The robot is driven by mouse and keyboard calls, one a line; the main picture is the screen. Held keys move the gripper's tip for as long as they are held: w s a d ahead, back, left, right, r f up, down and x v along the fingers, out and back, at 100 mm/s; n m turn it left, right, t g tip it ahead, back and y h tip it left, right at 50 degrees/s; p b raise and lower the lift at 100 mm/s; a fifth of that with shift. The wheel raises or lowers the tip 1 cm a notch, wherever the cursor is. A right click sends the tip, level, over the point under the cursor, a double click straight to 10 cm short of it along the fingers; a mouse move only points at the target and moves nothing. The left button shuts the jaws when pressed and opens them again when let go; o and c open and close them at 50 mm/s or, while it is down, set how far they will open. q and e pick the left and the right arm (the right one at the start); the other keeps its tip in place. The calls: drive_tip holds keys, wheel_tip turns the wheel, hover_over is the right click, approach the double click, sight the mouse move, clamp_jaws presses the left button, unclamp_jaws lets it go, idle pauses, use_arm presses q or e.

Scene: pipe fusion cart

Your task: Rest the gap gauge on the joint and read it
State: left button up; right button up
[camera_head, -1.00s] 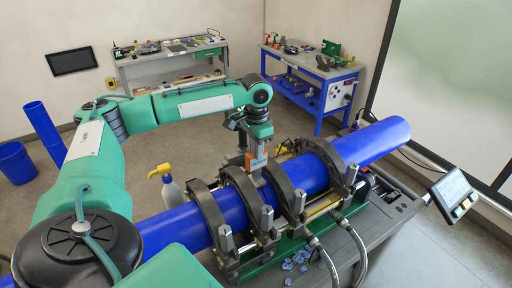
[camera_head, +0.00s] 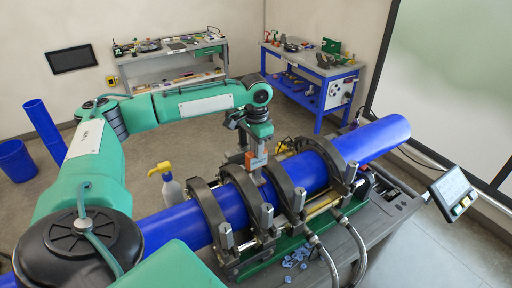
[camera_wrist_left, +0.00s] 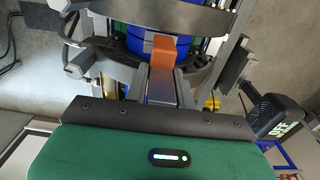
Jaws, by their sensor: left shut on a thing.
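The gap gauge is a small orange piece (camera_wrist_left: 163,48) between my left gripper's fingers; in the head view it shows as an orange patch (camera_head: 249,157) with a pale blue label. My left gripper (camera_head: 258,164) is shut on it, pointing down over the blue pipe (camera_head: 208,220) between the middle clamp rings. The wrist view shows the gripper (camera_wrist_left: 162,78) with the gauge in front of the blue pipe. The joint is largely hidden by the gripper and clamps. I cannot tell whether the gauge touches the pipe. My right gripper is not in view.
Dark clamp rings (camera_head: 288,188) stand close on both sides of my left gripper. A yellow-topped spray bottle (camera_head: 171,190) stands behind the pipe. Hoses (camera_head: 325,258) and a tilted display (camera_head: 453,190) are on the right. Two workbenches stand at the back.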

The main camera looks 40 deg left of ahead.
use_arm(q)
drive_tip(key=shift+s+d+f+p, duration=0.1)
drive_tip(key=shift+f+p, duration=0.05)
drive_tip(key=shift+p, duration=0.15)
idle(2.7)
drive_tip(key=shift+r, duration=3.65)
drive_tip(key=shift+f, duration=0.1)
